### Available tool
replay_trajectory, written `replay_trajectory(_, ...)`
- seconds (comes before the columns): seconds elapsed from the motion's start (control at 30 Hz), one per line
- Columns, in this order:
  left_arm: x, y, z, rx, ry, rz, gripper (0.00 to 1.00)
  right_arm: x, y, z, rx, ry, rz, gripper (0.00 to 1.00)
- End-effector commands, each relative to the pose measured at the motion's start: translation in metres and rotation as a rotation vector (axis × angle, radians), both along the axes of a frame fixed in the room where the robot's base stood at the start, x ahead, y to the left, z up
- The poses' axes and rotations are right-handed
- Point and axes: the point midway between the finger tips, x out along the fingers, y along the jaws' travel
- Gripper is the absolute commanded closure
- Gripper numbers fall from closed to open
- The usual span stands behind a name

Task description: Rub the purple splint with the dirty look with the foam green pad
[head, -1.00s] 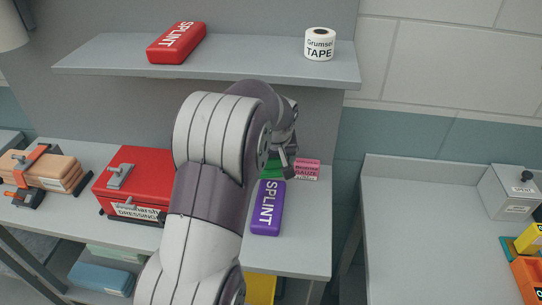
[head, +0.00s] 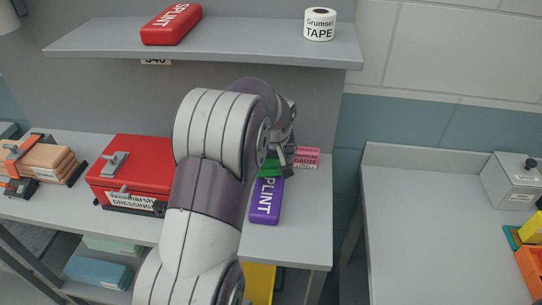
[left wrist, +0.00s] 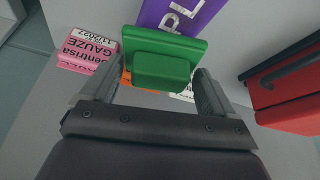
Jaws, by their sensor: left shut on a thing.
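The purple splint (head: 265,205) lies on the grey bench in the middle of the head view; its far end also shows at the top of the left wrist view (left wrist: 178,14). I cannot make out dirt on it. My left gripper (head: 282,170) is shut on the foam green pad (head: 268,168), held at the splint's far end. In the left wrist view the green pad (left wrist: 165,58) sits between the two fingers and covers part of the splint. I cannot tell whether the pad touches the splint. My right gripper is not in view.
A pink gauze box (head: 306,157) lies just right of my left gripper. A red dressing box (head: 132,168) stands left of my arm. The shelf above holds a red splint (head: 171,25) and a tape roll (head: 320,24). Bare bench lies right of the purple splint.

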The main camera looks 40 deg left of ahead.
Motion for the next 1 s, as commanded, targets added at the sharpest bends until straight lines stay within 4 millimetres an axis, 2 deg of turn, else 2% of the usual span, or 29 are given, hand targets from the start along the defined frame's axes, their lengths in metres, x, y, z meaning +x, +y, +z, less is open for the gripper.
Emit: replay_trajectory(1.0, -0.001, 0.000, -0.019, 0.000, 0.000, 0.000, 0.41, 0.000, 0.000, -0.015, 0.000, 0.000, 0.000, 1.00)
